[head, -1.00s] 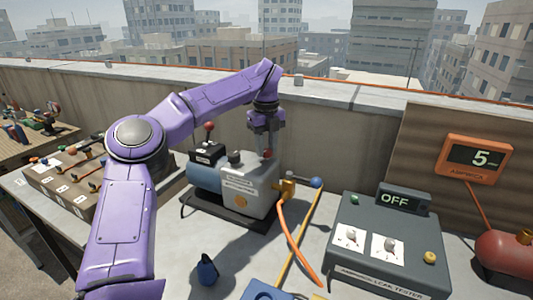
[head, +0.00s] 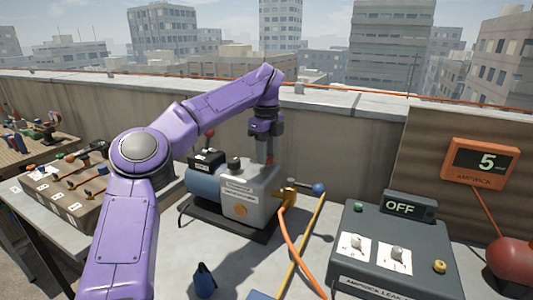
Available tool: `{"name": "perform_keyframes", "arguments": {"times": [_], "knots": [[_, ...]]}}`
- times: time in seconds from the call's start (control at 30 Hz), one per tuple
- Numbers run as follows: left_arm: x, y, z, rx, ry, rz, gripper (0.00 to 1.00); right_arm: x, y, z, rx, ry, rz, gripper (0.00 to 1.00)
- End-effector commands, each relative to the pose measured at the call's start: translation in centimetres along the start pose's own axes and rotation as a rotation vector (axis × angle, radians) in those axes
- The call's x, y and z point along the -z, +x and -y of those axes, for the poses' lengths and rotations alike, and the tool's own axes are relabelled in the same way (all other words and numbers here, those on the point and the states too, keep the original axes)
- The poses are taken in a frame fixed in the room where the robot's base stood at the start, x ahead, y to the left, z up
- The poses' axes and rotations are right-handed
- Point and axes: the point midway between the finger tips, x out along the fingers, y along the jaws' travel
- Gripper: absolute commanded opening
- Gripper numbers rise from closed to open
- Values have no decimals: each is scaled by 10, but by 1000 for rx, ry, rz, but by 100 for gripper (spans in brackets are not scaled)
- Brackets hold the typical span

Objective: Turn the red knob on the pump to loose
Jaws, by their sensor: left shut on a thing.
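The pump (head: 246,195) stands on a dark base on the table, with a grey body and a blue motor at its left end. A red knob (head: 270,160) sits on top at the pump's right rear; only a small part of it shows. My left gripper (head: 267,155) comes down from above and is shut on the red knob, its fingers partly hiding it. A second red ball (head: 210,132) tops a short stem at the pump's switch box. My right gripper is not in view.
An orange hose (head: 295,245) and a blue-ended yellow lever (head: 319,188) are right of the pump. The leak tester (head: 390,250) reads OFF; an orange display (head: 480,163) reads 5. A dark blue object (head: 204,281) stands in front. A wall runs behind.

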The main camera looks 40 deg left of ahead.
Motion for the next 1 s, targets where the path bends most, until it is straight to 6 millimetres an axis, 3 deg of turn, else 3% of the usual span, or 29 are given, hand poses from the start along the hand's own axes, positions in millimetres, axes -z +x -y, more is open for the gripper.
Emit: {"name": "perform_keyframes", "arguments": {"times": [0.17, 0.2, 0.23, 0.27, 0.57, 1.0], "knots": [[0, 2, 0, -5, -1, -2, 2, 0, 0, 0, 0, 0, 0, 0], [0, 2, 0, -5, -1, -2, 46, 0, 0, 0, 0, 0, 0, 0], [0, 2, 0, -4, -1, -1, 56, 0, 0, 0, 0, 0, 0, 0], [0, 2, 0, -4, -1, -1, 58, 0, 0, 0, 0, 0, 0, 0], [0, -3, 0, -1, 0, 0, 58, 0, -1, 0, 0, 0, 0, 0], [0, -96, 1, -2, -2, 2, 58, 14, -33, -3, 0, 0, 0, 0]]}}
